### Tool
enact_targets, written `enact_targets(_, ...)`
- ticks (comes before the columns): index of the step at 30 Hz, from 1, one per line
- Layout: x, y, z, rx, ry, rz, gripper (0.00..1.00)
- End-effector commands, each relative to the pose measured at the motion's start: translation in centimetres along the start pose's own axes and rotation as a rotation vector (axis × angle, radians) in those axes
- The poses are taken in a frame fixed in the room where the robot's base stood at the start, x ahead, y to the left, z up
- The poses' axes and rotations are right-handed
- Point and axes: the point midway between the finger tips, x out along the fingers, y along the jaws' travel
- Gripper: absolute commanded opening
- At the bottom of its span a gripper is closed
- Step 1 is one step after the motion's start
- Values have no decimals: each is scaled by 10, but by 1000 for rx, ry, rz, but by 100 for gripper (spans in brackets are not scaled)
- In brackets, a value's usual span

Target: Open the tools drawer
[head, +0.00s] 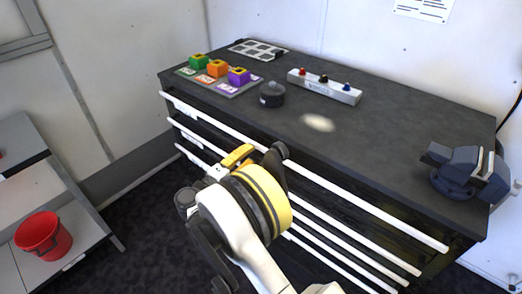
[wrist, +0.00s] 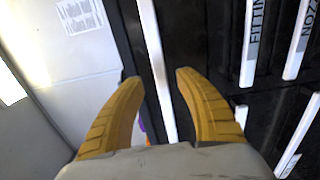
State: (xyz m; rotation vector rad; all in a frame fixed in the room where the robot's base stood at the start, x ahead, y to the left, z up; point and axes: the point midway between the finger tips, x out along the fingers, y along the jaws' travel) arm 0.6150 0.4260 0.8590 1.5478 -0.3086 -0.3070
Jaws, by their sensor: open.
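The dark workbench (head: 390,135) has several drawers with long white front bars in the head view. The top bar (head: 360,203) runs just under the bench top. My gripper (head: 238,156) is in front of the drawers, near the left half of the bench. In the wrist view its two yellow fingers (wrist: 152,76) are open and empty, with a long white bar (wrist: 156,60) passing between them in the picture. I cannot tell how far off the bar is. Labels starting "FITTIN" (wrist: 251,35) and "NOZZ" (wrist: 302,35) show at the right. No tools label is readable.
On the bench are colored blocks (head: 217,68) on a mat, a dark round object (head: 272,94), a button box (head: 324,86) and a blue vise (head: 462,170). A shelf with a red bucket (head: 43,236) stands left. Floor between shelf and bench is clear.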

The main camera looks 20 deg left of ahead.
Motion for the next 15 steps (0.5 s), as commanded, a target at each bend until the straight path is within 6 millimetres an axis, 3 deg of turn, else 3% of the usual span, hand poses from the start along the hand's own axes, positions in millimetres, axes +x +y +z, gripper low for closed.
enact_targets(7,43,-2,0,0,-2,-1,41)
enact_targets(15,55,0,0,0,1,-1,41)
